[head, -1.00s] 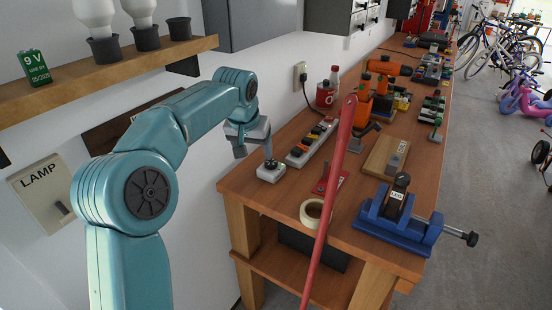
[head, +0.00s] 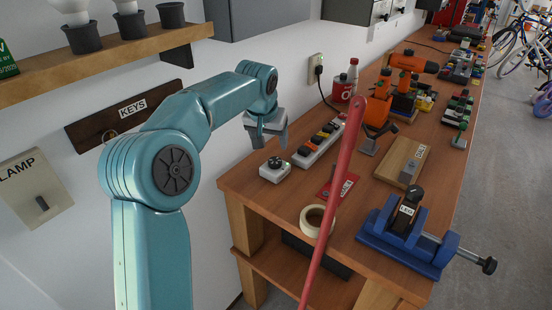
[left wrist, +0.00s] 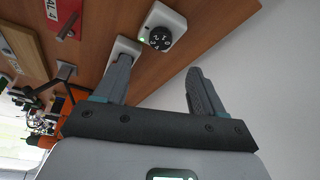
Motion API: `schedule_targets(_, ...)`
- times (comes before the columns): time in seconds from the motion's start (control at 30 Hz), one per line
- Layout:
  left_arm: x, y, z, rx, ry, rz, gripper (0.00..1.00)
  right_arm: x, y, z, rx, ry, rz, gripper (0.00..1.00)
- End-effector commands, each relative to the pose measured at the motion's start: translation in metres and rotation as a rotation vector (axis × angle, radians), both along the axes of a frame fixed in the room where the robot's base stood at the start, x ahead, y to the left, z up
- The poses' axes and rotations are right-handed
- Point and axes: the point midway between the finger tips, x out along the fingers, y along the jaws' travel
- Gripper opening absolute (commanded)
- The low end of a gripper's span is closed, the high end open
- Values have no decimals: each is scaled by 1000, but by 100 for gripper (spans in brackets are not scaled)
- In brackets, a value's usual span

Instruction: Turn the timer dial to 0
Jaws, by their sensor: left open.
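The timer is a small white box with a dark round dial (head: 274,163) and a green light, on the near left corner of the workbench. In the left wrist view the dial (left wrist: 160,38) shows pale marks too small to read. My left gripper (head: 269,142) is open and empty, a little above and behind the timer, near the wall. In the left wrist view its fingers (left wrist: 157,76) are spread apart, with the dial beyond the tips and no contact visible. My right gripper is out of view.
A power strip (head: 320,145) lies close beside the timer. A long red rod (head: 333,190) crosses the view; what holds it is hidden. Tape (head: 312,220), a red plate (head: 345,186) and a blue vise (head: 385,240) occupy the near bench (head: 265,200). The wall borders its left.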

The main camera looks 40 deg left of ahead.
Motion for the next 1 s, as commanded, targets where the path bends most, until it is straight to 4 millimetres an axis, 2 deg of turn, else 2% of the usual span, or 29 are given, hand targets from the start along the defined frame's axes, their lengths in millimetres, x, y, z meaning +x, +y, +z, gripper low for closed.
schedule_targets(0.03,3,2,-13,-1,5,0,69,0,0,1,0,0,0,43)
schedule_targets(0.2,17,9,-50,-1,4,1,69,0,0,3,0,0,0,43)
schedule_targets(0.4,32,15,-84,-2,3,1,69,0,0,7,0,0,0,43)
schedule_targets(0.6,39,18,-99,0,-1,1,69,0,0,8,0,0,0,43)
schedule_targets(0.87,41,19,-101,0,-1,0,69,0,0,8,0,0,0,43)
schedule_targets(0.9,41,19,-101,0,-1,0,66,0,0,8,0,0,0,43)
schedule_targets(0.97,41,19,-101,0,-1,0,47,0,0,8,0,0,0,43)
schedule_targets(1.0,41,18,-101,0,-1,0,34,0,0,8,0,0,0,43)
